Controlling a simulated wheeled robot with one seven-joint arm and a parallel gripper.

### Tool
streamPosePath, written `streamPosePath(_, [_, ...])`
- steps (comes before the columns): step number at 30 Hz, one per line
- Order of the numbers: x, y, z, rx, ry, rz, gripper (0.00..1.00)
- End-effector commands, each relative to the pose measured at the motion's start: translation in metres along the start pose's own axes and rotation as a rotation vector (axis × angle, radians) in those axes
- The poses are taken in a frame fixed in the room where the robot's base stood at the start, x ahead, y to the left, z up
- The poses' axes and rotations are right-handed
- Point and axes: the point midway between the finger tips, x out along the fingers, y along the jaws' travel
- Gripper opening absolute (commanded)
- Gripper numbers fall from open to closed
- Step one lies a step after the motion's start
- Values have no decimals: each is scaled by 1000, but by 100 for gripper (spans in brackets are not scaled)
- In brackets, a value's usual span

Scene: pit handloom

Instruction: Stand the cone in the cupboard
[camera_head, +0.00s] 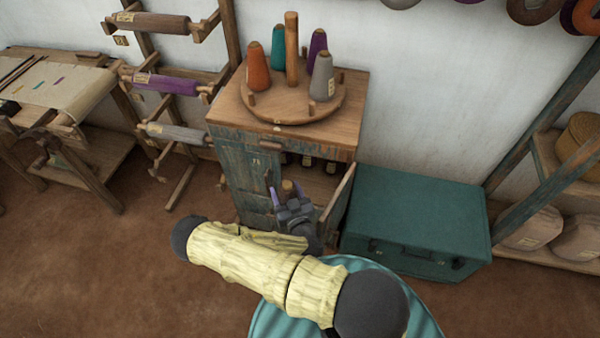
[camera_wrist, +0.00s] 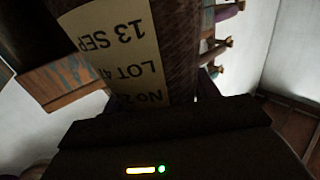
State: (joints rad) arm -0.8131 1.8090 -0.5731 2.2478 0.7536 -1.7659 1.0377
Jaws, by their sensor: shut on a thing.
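My gripper (camera_head: 288,194) is shut on a cone (camera_head: 287,187), held in front of the cupboard's open front. In the wrist view the cone (camera_wrist: 180,50) is dark brown and fills the upper middle, with a cream label reading "13 SEP", "LOT" and "No". Its lower part is hidden by my gripper. The cupboard (camera_head: 244,168) is worn blue-green wood with a brown top. Its door (camera_head: 338,200) stands open to the right. I cannot tell whether the cone is past the cupboard's front edge.
A round wooden stand (camera_head: 290,107) on the cupboard carries orange, teal, purple and grey cones around a post. A teal trunk (camera_head: 415,218) stands right of the door. A rack of wound rollers (camera_head: 165,84) is at left. The brown floor at front left is clear.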

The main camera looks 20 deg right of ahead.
Motion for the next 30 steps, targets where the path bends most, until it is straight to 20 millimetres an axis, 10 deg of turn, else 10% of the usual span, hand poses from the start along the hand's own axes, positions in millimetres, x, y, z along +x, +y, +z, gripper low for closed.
streamPosePath(13, [5,1,9,2,2,16,31])
streamPosePath(30, [76,29,92,20,6,276,31])
